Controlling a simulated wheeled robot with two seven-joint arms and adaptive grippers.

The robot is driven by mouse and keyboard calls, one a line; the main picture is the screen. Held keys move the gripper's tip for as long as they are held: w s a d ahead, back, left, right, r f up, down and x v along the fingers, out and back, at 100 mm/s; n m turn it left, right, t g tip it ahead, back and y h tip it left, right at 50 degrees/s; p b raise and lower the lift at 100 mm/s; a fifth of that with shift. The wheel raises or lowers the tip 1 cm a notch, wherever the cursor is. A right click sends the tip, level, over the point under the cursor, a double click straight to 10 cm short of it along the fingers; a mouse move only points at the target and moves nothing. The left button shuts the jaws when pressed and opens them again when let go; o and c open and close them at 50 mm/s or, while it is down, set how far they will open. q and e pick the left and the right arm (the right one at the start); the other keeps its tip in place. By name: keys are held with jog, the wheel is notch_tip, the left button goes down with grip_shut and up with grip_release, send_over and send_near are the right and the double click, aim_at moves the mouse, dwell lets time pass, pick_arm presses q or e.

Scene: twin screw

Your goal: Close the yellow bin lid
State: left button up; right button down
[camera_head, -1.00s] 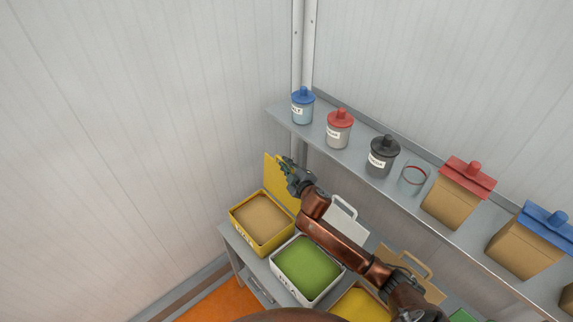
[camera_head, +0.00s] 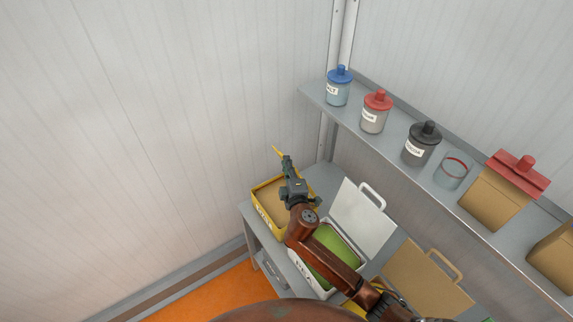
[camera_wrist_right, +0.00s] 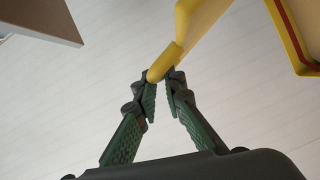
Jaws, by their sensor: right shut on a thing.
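The yellow bin (camera_head: 260,208) stands at the left end of the lower counter, filled with tan material and partly hidden by my right arm. Its yellow lid (camera_head: 277,151) shows only as a thin raised edge just beyond the fingertips of my right gripper (camera_head: 287,162). In the right wrist view, the right gripper (camera_wrist_right: 160,80) is shut on the yellow handle (camera_wrist_right: 164,62) of the lid (camera_wrist_right: 205,22). The bin's yellow rim (camera_wrist_right: 288,38) with a red inner line shows at the upper right, apart from the fingers. My left gripper is not in view.
A white bin (camera_head: 301,268) with green contents and a raised white lid (camera_head: 362,216) stands right of the yellow bin, under my arm. A brown raised lid (camera_head: 425,280) is farther right. The upper shelf (camera_head: 312,92) carries jars and boxes.

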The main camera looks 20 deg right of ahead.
jog(key=shift+d+f, duration=0.1)
jog(key=shift+f, duration=0.05)
jog(key=c, duration=2.5)
grip_release()
jog(key=o, duration=0.3)
jog(key=shift+d, duration=0.1)
jog(key=shift+o, duration=0.9)
jog(key=shift+w+a, duration=0.15)
jog(key=shift+a, duration=0.05)
jog(key=s+r, duration=0.1)
jog(key=s, duration=1.1)
jog(key=shift+a, duration=0.35)
jog(key=shift+c, duration=0.3)
